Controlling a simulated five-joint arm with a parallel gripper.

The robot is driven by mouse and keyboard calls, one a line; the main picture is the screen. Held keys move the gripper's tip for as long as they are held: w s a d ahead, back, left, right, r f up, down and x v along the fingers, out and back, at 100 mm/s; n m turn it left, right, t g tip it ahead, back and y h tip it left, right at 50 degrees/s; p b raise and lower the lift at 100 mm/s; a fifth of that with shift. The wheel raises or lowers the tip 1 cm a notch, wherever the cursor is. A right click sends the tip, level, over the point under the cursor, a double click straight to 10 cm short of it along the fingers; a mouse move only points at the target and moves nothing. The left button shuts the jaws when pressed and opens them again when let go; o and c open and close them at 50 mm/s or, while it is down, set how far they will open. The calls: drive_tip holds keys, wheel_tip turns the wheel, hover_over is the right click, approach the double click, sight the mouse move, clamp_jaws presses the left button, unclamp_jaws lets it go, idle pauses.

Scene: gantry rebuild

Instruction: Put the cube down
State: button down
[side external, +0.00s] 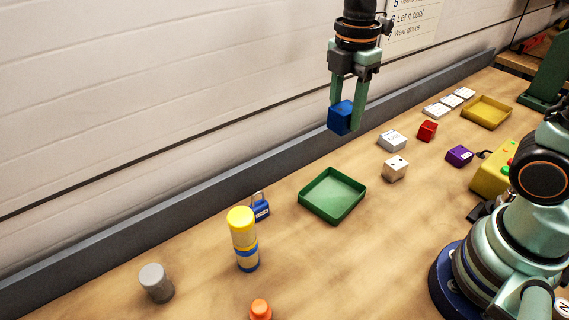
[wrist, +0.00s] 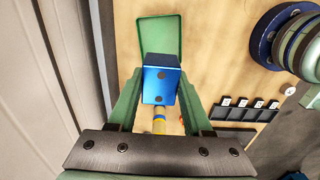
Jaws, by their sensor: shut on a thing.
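A blue cube (side external: 341,117) is held up in the air, well above the table, in the side view. My gripper (side external: 346,113) points down and is shut on the cube, with one green finger on each side. In the wrist view the cube (wrist: 160,84) sits between the fingers of my gripper (wrist: 160,98), slightly tilted in the side view. Its underside is clear of everything.
A green tray (side external: 333,217) stands empty on the table; it also shows in the wrist view (wrist: 174,18). A yellow-topped cylinder (side external: 244,240), blue padlock (side external: 260,209), grey cylinder (side external: 156,283), die (side external: 395,168) and red cube (side external: 427,131) stand around it.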

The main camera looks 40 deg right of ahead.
wheel_tip(320, 180, down, 20)
drive_tip(key=shift+r, duration=0.25)
drive_tip(key=shift+f, duration=0.15)
idle(0.3)
drive_tip(key=shift+c, duration=1.6)
unclamp_jaws()
wheel_tip(320, 180, up, 12)
wheel_tip(320, 180, up, 7)
drive_tip(key=m+t, duration=0.2)
drive_tip(key=m, duration=0.5)
hover_over(332, 198)
drive_tip(key=s+d, duration=0.1)
drive_tip(key=d, duration=0.1)
drive_tip(key=shift+s+d+f, duration=0.15)
drive_tip(key=shift+s+d, duration=0.05)
drive_tip(key=s+d+r+m+t, duration=0.2)
drive_tip(key=r+m, duration=0.3)
drive_tip(key=m, duration=0.6)
drive_tip(key=shift+s+d+t, duration=0.3)
drive_tip(key=shift+s+t, duration=0.45)
drive_tip(key=shift+t, duration=0.05)
